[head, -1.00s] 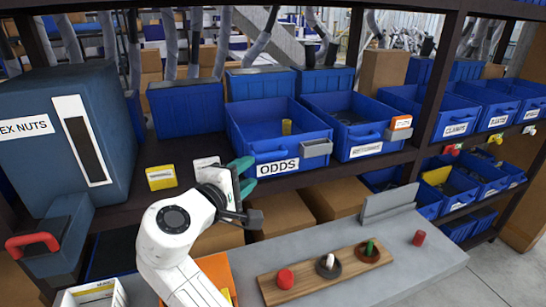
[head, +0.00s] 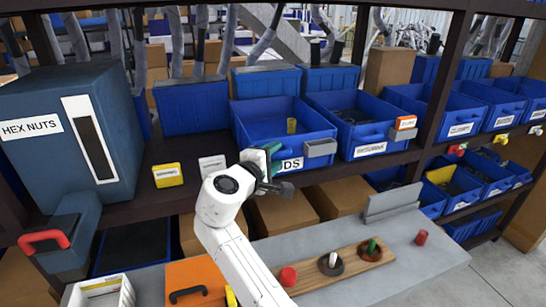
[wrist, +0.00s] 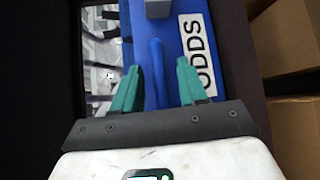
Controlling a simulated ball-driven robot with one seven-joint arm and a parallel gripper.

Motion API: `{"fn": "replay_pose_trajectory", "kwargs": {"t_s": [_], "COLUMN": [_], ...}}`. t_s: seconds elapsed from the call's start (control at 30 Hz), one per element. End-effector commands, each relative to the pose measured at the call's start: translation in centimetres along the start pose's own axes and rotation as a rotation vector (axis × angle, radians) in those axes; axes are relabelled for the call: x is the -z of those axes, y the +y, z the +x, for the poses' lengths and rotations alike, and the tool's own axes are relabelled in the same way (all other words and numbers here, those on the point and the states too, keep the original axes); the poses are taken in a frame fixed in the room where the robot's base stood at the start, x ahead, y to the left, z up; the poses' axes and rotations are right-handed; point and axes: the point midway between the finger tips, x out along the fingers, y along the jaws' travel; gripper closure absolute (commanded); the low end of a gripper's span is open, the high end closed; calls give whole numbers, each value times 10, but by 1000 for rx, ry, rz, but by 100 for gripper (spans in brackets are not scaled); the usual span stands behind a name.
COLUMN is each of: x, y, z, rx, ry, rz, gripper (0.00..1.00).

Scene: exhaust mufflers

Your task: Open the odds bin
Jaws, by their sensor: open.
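The odds bin (head: 262,112) is a blue bin on the upper shelf, its top uncovered, with a yellow cylinder (head: 291,126) inside. In the head view my gripper (head: 264,160) is at its front and hides part of its ODDS label (head: 291,164). In the wrist view the bin's front handle (wrist: 157,75) is a blue bar lying between my two teal fingers. My gripper (wrist: 157,84) is open, with one finger on each side of the bar and gaps visible. Contact cannot be told.
A grey block (head: 320,147) is on the bin's front right. Another blue bin (head: 372,133) stands close on the right. A yellow box (head: 167,175) and a white card (head: 213,168) are left of my gripper. The hex nuts cabinet (head: 60,145) stands far left.

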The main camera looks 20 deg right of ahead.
Motion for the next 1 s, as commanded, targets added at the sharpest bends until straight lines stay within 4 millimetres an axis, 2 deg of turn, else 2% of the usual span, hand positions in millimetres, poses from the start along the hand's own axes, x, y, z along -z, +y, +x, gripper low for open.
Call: {"fn": "replay_pose_trajectory", "kwargs": {"t_s": [0.07,0.5,1.0], "x": [0,0,-1], "y": [0,0,-1], "z": [0,0,-1], "rx": [0,0,1], "ry": [0,0,0], "rz": [0,0,-1], "gripper": [58,99,100]}}
